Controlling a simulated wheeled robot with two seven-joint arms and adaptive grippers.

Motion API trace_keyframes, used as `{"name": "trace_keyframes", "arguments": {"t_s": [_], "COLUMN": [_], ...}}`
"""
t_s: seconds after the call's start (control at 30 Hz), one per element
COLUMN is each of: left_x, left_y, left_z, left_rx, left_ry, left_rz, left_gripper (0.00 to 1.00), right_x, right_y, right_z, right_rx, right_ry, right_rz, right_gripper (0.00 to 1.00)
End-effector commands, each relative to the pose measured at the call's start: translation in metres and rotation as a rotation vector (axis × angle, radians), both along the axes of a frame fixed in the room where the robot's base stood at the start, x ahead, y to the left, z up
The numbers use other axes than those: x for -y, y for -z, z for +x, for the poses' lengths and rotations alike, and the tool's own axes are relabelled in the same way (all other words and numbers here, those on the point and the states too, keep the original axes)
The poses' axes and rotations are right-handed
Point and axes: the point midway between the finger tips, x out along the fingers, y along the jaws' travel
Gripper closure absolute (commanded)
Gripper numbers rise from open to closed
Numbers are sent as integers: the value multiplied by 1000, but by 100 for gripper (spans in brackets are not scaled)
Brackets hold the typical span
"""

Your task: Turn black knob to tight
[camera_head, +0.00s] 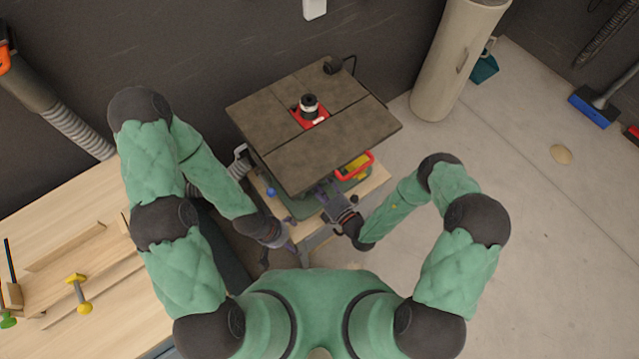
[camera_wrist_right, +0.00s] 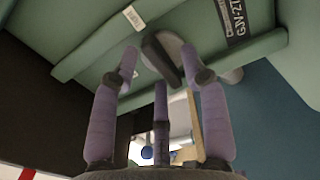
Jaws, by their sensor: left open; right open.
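The black knob (camera_wrist_right: 164,62) shows in the right wrist view as a dark elongated bar on a round light-grey base, on the green underside of the machine. My right gripper (camera_wrist_right: 160,78) is open, its purple fingers spread on both sides of the knob with a third finger below; I cannot tell whether they touch it. In the head view my right gripper (camera_head: 336,198) reaches under the front edge of the machine's dark table top (camera_head: 330,150), which hides the knob. My left gripper (camera_head: 284,238) is open and empty, left of and below it, in front of the machine.
A wooden workbench (camera_head: 120,315) is at the left. The floor at right is mostly clear.

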Motion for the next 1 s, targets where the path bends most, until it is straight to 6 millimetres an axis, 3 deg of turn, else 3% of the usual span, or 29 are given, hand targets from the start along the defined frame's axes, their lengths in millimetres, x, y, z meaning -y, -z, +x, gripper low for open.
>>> {"name": "trace_keyframes", "arguments": {"t_s": [0.13, 0.17, 0.3, 0.67, 1.0], "left_x": [0, 0, 0, 0, 0], "left_y": [0, 0, 0, -1, -9], "left_z": [0, 0, 0, 0, 0], "left_rx": [0, 0, 0, 0, 0], "left_ry": [0, 0, 0, 0, 0], "left_rz": [0, 0, 0, 0, 0], "left_gripper": [5, 5, 5, 5, 5], "right_x": [0, 0, 0, 0, -1], "right_y": [0, 0, 0, 0, 0], "right_z": [0, 0, 0, 0, -1], "right_rx": [0, 0, 1, 12, 121], "right_ry": [0, 0, 0, 0, -1], "right_rz": [0, 0, -1, -18, -169], "right_gripper": [55, 61, 100, 100, 100]}}
